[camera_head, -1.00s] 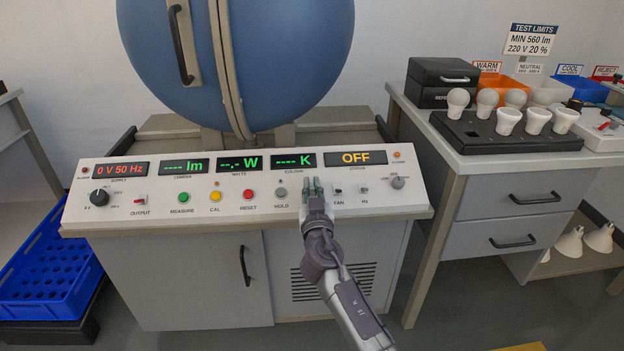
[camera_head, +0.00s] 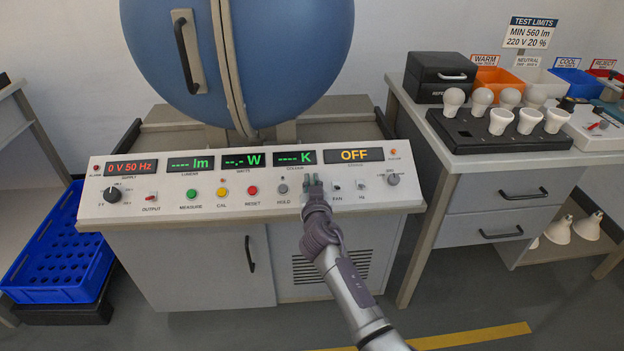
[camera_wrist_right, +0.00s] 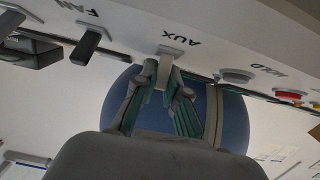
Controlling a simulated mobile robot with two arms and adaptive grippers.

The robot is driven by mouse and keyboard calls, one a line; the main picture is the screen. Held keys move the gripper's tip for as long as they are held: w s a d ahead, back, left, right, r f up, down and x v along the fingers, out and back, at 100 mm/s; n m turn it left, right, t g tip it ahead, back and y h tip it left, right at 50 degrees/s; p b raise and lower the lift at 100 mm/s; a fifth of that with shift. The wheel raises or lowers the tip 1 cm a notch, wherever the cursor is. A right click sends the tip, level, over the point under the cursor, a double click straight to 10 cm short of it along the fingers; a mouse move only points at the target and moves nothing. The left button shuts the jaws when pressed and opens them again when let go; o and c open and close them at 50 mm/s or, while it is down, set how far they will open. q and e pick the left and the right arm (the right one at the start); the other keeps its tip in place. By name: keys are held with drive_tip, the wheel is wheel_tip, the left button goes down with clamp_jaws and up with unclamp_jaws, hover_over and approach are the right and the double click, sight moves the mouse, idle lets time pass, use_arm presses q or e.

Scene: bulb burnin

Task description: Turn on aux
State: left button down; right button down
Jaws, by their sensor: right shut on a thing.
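The control panel (camera_head: 130,208) spans the front of the bench below the blue sphere. The AUX switch (camera_wrist_right: 172,52) is a small toggle under the printed label AUX, seen upside down in the right wrist view. My right gripper (camera_head: 313,186) is at the panel between HOLD and FAN, and it hides the AUX switch in the head view. In the right wrist view its teal fingers (camera_wrist_right: 166,82) are closed around the switch's lever, which they partly hide. I cannot tell the lever's exact position. My left gripper is not in view.
The FAN switch (camera_wrist_right: 88,42) is close beside my right gripper, with the HOLD button (camera_head: 283,188) on the other side. The status display (camera_head: 354,155) reads OFF. The supply display (camera_head: 131,170) reads 0 V 50 Hz. A side bench (camera_head: 470,172) with bulbs stands at right.

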drive_tip(key=c, duration=1.2)
unclamp_jaws()
drive_tip(key=shift+s, duration=0.1)
drive_tip(key=s+r, duration=0.1)
drive_tip(key=s, duration=1)
drive_tip(key=shift+s+r, duration=0.15)
drive_tip(key=shift+s, duration=0.25)
